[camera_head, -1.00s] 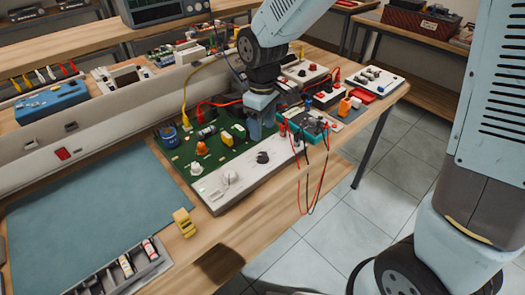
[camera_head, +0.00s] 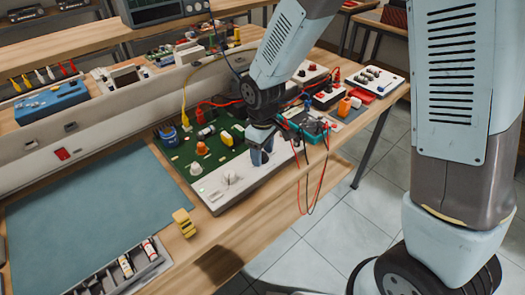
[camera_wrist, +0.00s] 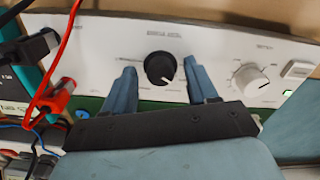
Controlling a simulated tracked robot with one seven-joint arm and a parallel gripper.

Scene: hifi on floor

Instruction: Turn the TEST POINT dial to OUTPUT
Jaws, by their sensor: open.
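A white panel (camera_head: 240,184) runs along the front of a green circuit board on the bench. In the wrist view it carries a black dial (camera_wrist: 160,67), with a light mark toward its lower right, and a white dial (camera_wrist: 250,80) to the right. The labels above both are too blurred to read surely, so I cannot tell which is TEST POINT. My gripper (camera_wrist: 160,74) is open, with one finger on each side of the black dial, apart from it in this view. In the head view my gripper (camera_head: 262,160) hides the black dial; the white dial (camera_head: 229,178) stays visible.
Red and black leads (camera_head: 312,185) hang over the bench edge right of my gripper. A red plug (camera_wrist: 57,97) and cables lie at the left in the wrist view. A yellow block (camera_head: 184,222) and parts tray (camera_head: 122,272) are nearer. The blue mat (camera_head: 85,205) is clear.

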